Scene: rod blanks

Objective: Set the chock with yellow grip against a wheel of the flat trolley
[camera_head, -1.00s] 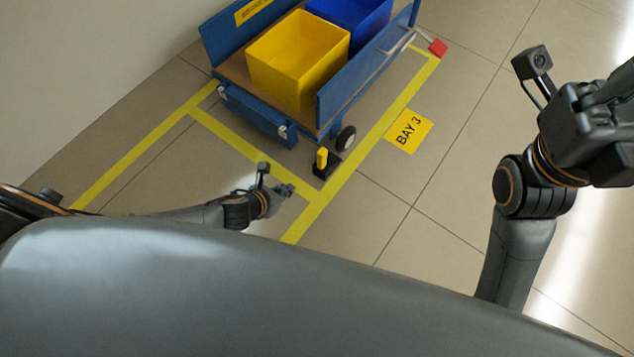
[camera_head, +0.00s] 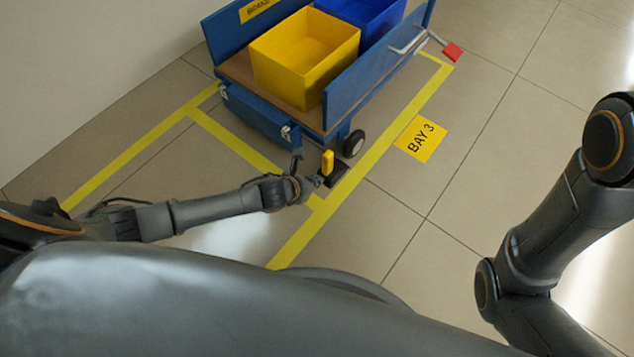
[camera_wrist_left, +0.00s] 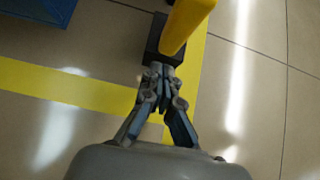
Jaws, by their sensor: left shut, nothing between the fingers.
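The chock, a black block (camera_head: 340,174) with an upright yellow grip (camera_head: 328,161), stands on the floor by the near corner of the flat trolley (camera_head: 345,95). A dark trolley wheel (camera_head: 353,144) is just beyond it; I cannot tell whether they touch. My left gripper (camera_head: 317,182) is shut and empty at the near side of the chock. In the left wrist view, its closed fingertips (camera_wrist_left: 160,72) are at the edge of the black block (camera_wrist_left: 164,42), under the yellow grip (camera_wrist_left: 184,27); contact is unclear. My right arm is at the right, its gripper outside the picture.
The trolley carries a yellow bin (camera_head: 305,60) and a blue bin (camera_head: 365,15). A red-ended lever (camera_head: 452,52) sticks out at its far end. Yellow floor lines (camera_head: 300,236) and a BAY 3 sign (camera_head: 421,138) lie flat. The floor to the right is clear.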

